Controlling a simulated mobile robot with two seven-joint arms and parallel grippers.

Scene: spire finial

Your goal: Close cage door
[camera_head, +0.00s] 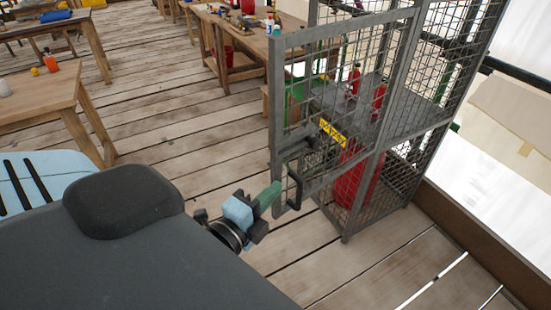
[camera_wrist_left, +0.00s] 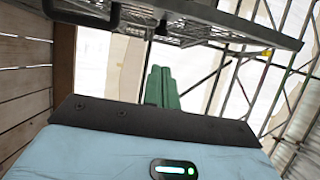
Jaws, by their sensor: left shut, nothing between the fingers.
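The cage door (camera_head: 276,110) is a grey metal frame with mesh. It stands swung out from the cage (camera_head: 385,135), its free edge toward me. A dark handle (camera_head: 295,190) sits low on that free edge. My left gripper (camera_head: 269,196) has green fingers pressed together with nothing between them. In the head view the fingertips are just left of the handle; I cannot tell whether they touch it. In the left wrist view the shut fingers (camera_wrist_left: 161,86) point toward the door (camera_wrist_left: 215,22), which crosses the top, with the handle (camera_wrist_left: 100,14) at upper left. My right gripper is not in view.
Red cylinders (camera_head: 352,180) stand inside the cage. A workbench (camera_head: 235,35) with tools stands behind the door, and wooden tables (camera_head: 40,100) are at left. A low wooden edge board (camera_head: 470,230) runs along the right. Plank floor left of the door is clear.

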